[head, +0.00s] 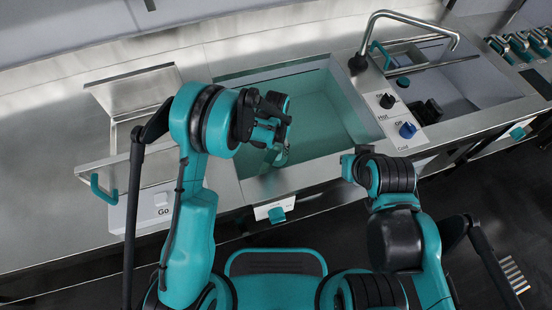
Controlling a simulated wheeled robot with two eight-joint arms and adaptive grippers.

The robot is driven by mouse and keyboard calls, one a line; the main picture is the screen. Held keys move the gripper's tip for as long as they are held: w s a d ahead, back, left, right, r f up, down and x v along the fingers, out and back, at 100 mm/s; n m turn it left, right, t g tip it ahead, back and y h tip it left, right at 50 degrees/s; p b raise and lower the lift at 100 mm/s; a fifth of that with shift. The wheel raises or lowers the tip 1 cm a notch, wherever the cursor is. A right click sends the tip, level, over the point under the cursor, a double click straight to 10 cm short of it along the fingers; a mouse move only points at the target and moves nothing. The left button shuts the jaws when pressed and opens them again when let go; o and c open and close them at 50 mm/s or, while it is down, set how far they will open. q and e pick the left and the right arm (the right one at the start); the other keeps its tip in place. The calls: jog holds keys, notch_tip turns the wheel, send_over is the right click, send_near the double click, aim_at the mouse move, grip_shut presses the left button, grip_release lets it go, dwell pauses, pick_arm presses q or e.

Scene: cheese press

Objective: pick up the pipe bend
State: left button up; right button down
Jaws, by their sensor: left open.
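My left gripper (279,150) is open over the left part of the teal-tinted sink basin (338,108), near its front wall. Its fingers point down toward the basin, and I see nothing clearly held between them. I cannot make out a pipe bend for certain; the gripper and wrist cover part of the basin. Dark, curved pieces (428,110) lie in the smaller basin on the right, too dim to identify. My right arm is folded in front of the counter on the right, and its gripper fingers do not show.
A steel tap (408,17) arches over the right basin. A control panel (400,122) with black and blue knobs separates the basins. An open-lidded box (135,95) with a "Go" panel (160,204) stands left. Bare steel counter (40,150) lies at far left.

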pick_arm(q)
jog(key=shift+r, duration=0.15)
grip_shut()
